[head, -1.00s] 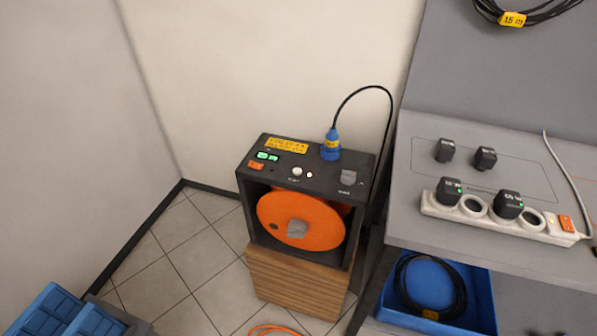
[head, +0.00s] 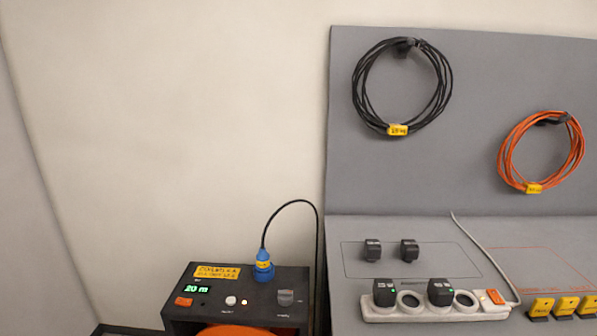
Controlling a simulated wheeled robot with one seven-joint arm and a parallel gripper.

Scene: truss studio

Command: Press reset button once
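The black cable-winder box (head: 265,305) stands at the lower left, its lower part cut off by the picture edge. On its top panel is a round white button (head: 231,301) with a small label below it, too blurred to read surely. A green display (head: 197,289) reads "20 m". An orange switch (head: 184,302) is to the left and a grey knob (head: 286,297) to the right. Nothing touches the button. My gripper is not in view.
A blue plug (head: 263,268) with a black cable stands up behind the button. The grey bench (head: 345,300) at the right holds a white power strip (head: 409,311) and black adapters. Black (head: 357,90) and orange (head: 504,155) cable coils hang above.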

